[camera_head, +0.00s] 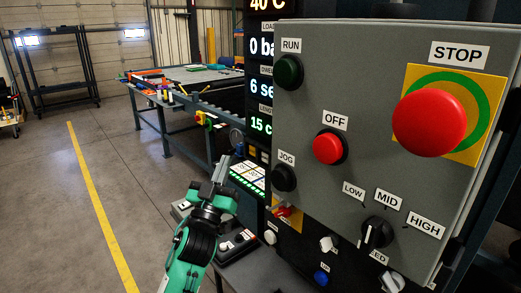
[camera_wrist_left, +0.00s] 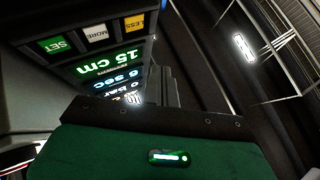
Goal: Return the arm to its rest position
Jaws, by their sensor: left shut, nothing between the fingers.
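My left arm is green and black and comes up from the bottom of the head view. Its gripper (camera_head: 221,170) is shut with nothing between the fingers, pointing up and away in front of the lit keypad (camera_head: 247,178). It stands left of the grey control box and appears apart from it. In the left wrist view the shut dark fingers (camera_wrist_left: 161,88) show beyond the green gripper body. Beside them is a display panel (camera_wrist_left: 105,62) with green SET, white MORE and yellow LESS keys. My right gripper is not in view.
The grey control box (camera_head: 385,75) fills the right side, with a large red STOP button (camera_head: 429,122), a red OFF button (camera_head: 328,148) and a speed knob (camera_head: 375,234). A workbench (camera_head: 190,78) with tools stands behind. Open floor (camera_head: 60,200) with a yellow line lies left.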

